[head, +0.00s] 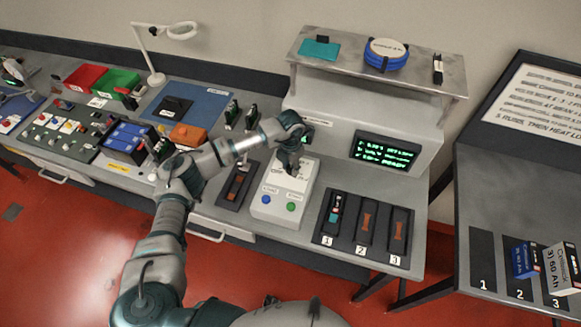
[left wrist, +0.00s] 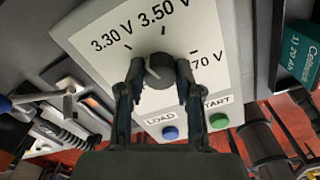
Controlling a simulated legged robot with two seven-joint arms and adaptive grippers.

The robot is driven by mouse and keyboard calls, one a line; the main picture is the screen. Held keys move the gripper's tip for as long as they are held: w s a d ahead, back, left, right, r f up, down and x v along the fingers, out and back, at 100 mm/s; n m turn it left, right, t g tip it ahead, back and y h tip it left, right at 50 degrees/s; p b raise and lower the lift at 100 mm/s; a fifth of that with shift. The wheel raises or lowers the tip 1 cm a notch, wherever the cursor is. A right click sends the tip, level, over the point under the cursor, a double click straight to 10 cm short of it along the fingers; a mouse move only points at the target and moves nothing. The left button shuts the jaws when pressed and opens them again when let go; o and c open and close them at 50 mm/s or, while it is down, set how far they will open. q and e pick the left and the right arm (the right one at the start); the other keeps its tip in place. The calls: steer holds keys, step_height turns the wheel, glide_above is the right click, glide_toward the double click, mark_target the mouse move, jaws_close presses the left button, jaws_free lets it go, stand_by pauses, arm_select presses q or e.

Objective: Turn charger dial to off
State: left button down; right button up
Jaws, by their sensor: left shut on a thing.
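The charger (head: 267,206) is a pale box on the bench with a blue and a green button. In the left wrist view its white face (left wrist: 100,57) shows 3.30 V, 3.50 V and a partly covered 70 V mark around a dark round dial (left wrist: 159,70). The blue LOAD button (left wrist: 170,132) and green START button (left wrist: 219,121) are below it. My left gripper (left wrist: 156,82) is shut on the dial, one finger on each side. In the head view my left gripper (head: 288,166) hides the dial. The dial's pointer direction cannot be told. My right gripper is not in view.
A numbered tray (head: 346,248) with slots 1 to 3 stands right of the charger. A housing with a green-text display (head: 386,152) rises behind, under a shelf (head: 340,62). A dark slotted holder (head: 226,196) is close on the left.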

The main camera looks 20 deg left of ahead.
mark_target(291, 166)
arm_select(q)
steer(key=n, duration=0.3)
steer(key=shift+w+r+n, duration=0.1)
steer(key=shift+n, duration=0.3)
steer(key=n, duration=0.3)
steer(key=shift+n, duration=0.3)
steer(key=n, duration=0.3)
steer(key=shift+r+n+p, duration=0.1)
steer(key=shift+n+p, duration=0.2)
steer(key=shift+p, duration=0.05)
steer(key=shift+w+n+p, duration=0.1)
steer(key=shift+n+p, duration=0.2)
steer(key=shift+n, duration=1.5)
steer(key=c, duration=0.8)
jaws_free()
step_height(291, 166, up, 12)
steer(key=shift+f, duration=0.2)
